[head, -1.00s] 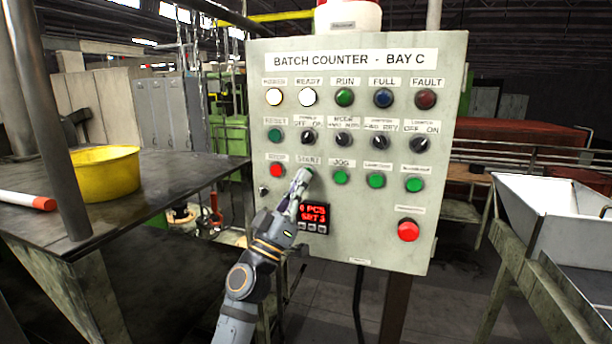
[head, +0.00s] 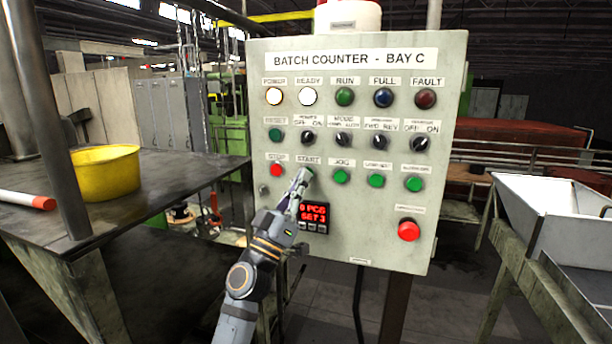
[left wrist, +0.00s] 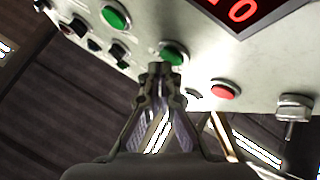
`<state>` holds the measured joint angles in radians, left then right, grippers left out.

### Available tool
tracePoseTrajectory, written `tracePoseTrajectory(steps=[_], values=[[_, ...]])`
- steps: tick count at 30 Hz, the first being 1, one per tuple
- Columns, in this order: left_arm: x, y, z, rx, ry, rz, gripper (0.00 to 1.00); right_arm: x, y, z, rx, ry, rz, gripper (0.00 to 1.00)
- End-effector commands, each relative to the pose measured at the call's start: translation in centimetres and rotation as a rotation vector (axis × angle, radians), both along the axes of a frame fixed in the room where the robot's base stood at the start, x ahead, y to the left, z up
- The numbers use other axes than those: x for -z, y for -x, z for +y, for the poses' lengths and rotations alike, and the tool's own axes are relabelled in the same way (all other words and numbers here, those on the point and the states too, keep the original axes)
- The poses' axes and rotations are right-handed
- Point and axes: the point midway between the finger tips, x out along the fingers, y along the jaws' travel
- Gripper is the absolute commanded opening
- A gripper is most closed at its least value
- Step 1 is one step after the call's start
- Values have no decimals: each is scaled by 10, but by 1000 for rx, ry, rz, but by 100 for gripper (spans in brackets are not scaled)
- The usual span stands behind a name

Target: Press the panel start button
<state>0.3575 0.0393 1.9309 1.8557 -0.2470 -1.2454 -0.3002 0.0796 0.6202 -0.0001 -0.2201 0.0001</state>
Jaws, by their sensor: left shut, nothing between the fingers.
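The grey control panel (head: 385,225) is headed "BATCH COUNTER - BAY C". Its green start button (head: 310,172) sits under the START label, partly hidden by my left gripper (head: 303,179). In the left wrist view the start button (left wrist: 174,52) shows just beyond the closed fingertips of my left gripper (left wrist: 160,70). The fingers are shut and empty, pointing at the button. I cannot tell whether they touch it. My right gripper is not in view.
The red stop button (head: 277,170) is just left of START and the green jog button (head: 340,177) just right. Below is a lit display (head: 314,213) reading 0 PCS, SET 3. A red mushroom button (head: 408,230) is lower right. A table (head: 150,185) with a yellow bowl (head: 105,172) stands left.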

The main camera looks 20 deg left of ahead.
Motion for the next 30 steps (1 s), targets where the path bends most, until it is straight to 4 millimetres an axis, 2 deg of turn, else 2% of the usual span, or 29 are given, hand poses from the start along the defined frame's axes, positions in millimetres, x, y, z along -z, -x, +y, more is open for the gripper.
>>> tracePoseTrajectory(steps=[4,14,30], values=[[2,-6,0,0,1,-1,0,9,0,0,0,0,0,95],[0,-6,0,0,0,0,0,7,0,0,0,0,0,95],[0,8,0,-1,0,1,0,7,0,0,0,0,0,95]])
